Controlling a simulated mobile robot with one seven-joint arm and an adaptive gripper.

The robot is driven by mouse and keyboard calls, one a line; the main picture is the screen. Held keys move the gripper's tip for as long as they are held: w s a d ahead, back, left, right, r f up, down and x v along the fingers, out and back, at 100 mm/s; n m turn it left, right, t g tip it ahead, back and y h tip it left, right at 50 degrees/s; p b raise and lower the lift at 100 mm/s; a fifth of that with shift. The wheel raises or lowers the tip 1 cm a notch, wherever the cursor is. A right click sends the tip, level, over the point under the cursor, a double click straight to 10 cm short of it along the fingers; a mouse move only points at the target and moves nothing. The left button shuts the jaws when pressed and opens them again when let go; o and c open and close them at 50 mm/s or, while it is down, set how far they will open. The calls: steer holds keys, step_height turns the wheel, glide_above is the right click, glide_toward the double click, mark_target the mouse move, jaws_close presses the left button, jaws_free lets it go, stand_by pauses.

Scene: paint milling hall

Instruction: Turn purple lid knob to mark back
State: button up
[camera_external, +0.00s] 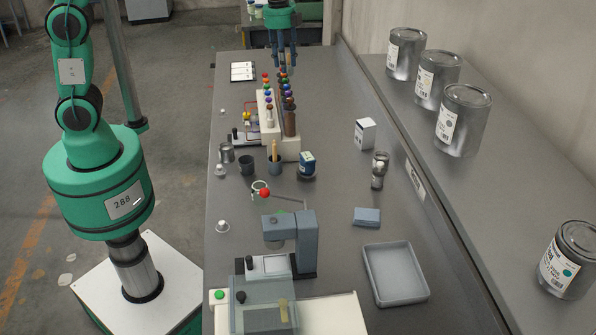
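My gripper (282,60) hangs, fingers pointing down, over the far end of a row of coloured round knobs. Its dark fingers look apart. Whether a knob sits between the fingertips is too small to tell. The knobs stand in two lines along a narrow pale rack (287,149). A dark purple knob (289,104) appears near the near end of the right line, some way from my gripper. Other knobs are red, green, orange and blue. Marks on the lids are too small to make out, and the farthest knobs are partly hidden by the fingers.
A white box (365,134), blue block (367,217) and grey tray (396,275) are to the right. Large paint cans line the right ledge.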

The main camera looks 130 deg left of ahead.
steer(key=m+p, duration=0.1)
steer(key=p, duration=0.1)
glide_above(288, 92)
step_height(288, 92, down, 3)
steer(key=shift+s+a+f+h, duration=0.1)
steer(key=shift+a+f+h, duration=0.05)
steer(key=shift+h, duration=0.15)
step_height(288, 92, down, 14)
steer(key=shift+r, duration=0.1)
stand_by(0.3)
steer(key=shift+c, duration=0.5)
jaws_close()
